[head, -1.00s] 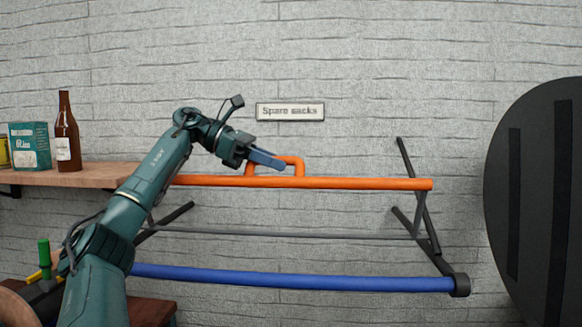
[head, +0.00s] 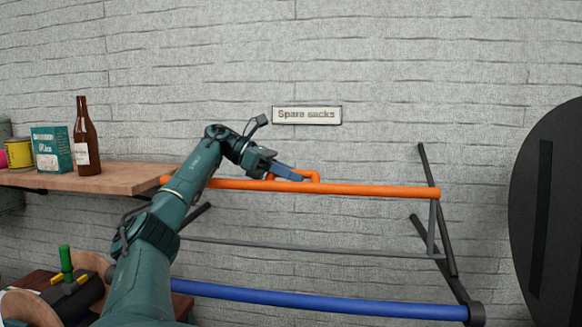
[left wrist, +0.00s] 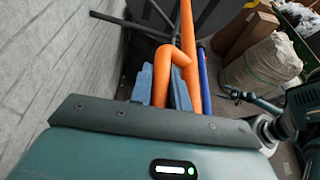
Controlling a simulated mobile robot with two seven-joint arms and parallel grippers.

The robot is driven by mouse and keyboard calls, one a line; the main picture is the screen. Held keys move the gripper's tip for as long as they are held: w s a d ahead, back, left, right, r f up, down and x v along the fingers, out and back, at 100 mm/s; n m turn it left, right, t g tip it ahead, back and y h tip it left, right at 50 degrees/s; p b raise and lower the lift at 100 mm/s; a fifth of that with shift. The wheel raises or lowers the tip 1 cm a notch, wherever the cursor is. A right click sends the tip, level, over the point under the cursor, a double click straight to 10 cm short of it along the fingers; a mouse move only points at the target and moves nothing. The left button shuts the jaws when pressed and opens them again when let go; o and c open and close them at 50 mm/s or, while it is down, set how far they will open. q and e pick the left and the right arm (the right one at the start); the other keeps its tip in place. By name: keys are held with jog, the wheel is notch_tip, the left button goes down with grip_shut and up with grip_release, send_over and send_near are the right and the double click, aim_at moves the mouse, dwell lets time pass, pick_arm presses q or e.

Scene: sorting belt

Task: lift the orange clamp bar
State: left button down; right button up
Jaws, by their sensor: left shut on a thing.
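The orange clamp bar (head: 375,190) runs across the front of the wall rack, with a raised loop handle (head: 315,176) near its middle. My left gripper (head: 287,172) is shut on this handle, coming from the left. In the left wrist view the handle (left wrist: 172,58) lies between the two blue-grey fingers (left wrist: 162,88), and the long bar (left wrist: 188,30) runs away beside it. The bar's right end is near the dark rack arm; I cannot tell if they touch. My forearm hides part of the bar's left side. My right gripper is not in view.
A grey bar (head: 330,248) and a blue roller (head: 350,307) lie below the orange bar. A wooden shelf (head: 120,178) with a brown bottle (head: 87,150) and a green box (head: 52,152) is at left. A black round object (head: 555,220) stands at right.

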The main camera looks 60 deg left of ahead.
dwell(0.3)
pick_arm(q)
jog(key=c, duration=1.3)
grip_release()
jog(key=shift+s+a+r, duration=0.1)
